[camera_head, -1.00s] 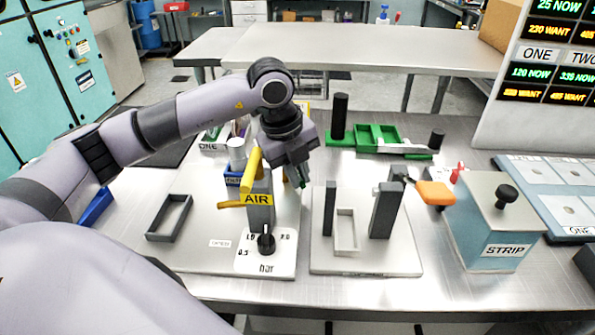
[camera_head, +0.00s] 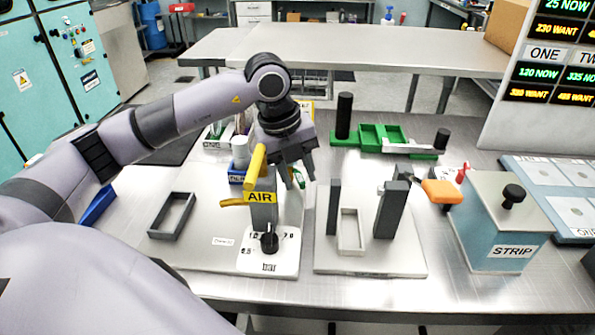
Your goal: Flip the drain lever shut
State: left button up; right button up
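A grey post (camera_head: 263,214) with a yellow AIR label stands on the left plate. A yellow lever (camera_head: 256,166) stands up at its top, slightly tilted. A smaller yellow lever (camera_head: 231,202) sticks out to the left beside the label. I see no drain label, so I cannot tell which lever is the drain lever. My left gripper (camera_head: 298,177) hangs just right of and behind the post, pointing down. Its fingers look apart, with no object clearly between them. A small green part shows behind the fingers. My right gripper is not in view.
A black knob (camera_head: 269,241) sits on a white dial plate before the post. An empty grey frame (camera_head: 171,216) lies left. The right plate (camera_head: 408,258) carries two dark uprights. An orange handle (camera_head: 442,191) and a blue STRIP box (camera_head: 495,235) stand further right.

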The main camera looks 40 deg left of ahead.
pick_arm(q)
jog(key=v, duration=0.7)
jog(key=shift+r, duration=0.1)
dwell(0.4)
jog(key=shift+d, duration=0.1)
